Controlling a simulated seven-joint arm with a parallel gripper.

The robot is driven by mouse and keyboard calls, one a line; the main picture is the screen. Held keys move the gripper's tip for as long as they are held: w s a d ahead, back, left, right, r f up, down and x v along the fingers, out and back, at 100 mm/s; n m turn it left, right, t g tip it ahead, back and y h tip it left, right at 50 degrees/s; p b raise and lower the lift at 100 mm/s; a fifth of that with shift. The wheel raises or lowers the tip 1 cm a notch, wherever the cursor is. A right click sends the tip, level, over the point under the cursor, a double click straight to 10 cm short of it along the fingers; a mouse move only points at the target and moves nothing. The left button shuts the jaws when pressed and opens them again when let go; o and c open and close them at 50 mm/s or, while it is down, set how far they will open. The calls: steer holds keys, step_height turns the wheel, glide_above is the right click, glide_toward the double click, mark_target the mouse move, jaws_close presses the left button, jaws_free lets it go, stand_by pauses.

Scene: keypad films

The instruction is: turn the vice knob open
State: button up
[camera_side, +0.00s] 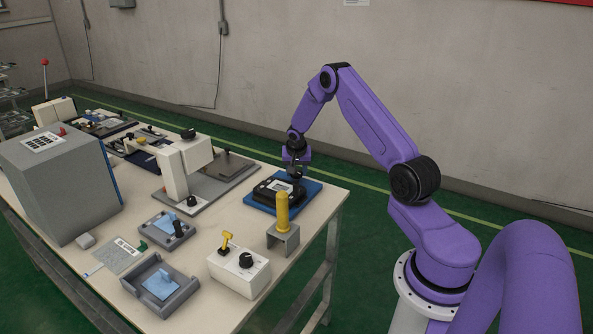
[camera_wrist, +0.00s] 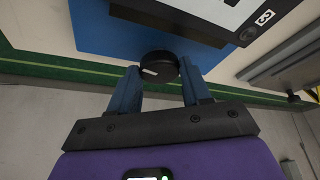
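The vice (camera_side: 262,190), a dark frame around a pale panel, sits on a blue plate (camera_side: 314,189) at the table's far right corner. Part of the vice also shows at the top of the wrist view (camera_wrist: 180,22). The round black vice knob (camera_wrist: 158,66) has a white mark pointing left. My gripper (camera_wrist: 159,68) has one blue finger on each side of the knob, and both fingertips appear to touch it. In the side view my gripper (camera_side: 297,178) points down at the vice's far right edge, and the knob cannot be made out there.
A yellow-handled tool stands in a grey metal stand (camera_side: 284,238) just in front of the vice. A white box with a black knob (camera_side: 239,271) is nearer the front edge. A white press (camera_side: 185,168) stands left of the vice, and a large grey cabinet (camera_side: 62,190) farther left.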

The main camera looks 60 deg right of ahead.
steer(key=shift+n, duration=0.4)
steer(key=shift+s+d+n+t+y, duration=0.1)
steer(key=shift+n+t+y, duration=0.25)
steer(key=shift+n, duration=0.7)
steer(key=shift+s+d+n+t+y, duration=0.1)
steer(key=shift+n+t+y, duration=0.25)
steer(key=shift+n, duration=0.7)
steer(key=n+y, duration=0.1)
steer(key=n, duration=0.1)
steer(key=n+y, duration=0.1)
steer(key=n, duration=0.2)
steer(key=shift+d+t, duration=0.15)
steer(key=shift+t, duration=0.25)
steer(key=n, duration=0.1)
steer(key=n+y, duration=0.1)
steer(key=n, duration=0.1)
steer(key=n+y, duration=0.1)
steer(key=n, duration=0.1)
steer(key=shift+d, duration=0.25)
steer(key=n, duration=0.2)
steer(key=n+g+y, duration=0.1)
steer(key=n, duration=0.2)
steer(key=shift+w+d+y, duration=0.1)
steer(key=shift+d+y, duration=0.05)
steer(key=shift+y, duration=0.15)
steer(key=shift+n+g, duration=0.3)
steer(key=shift+n, duration=0.1)
steer(key=o, duration=1.1)
steer(key=shift+c, duration=0.2)
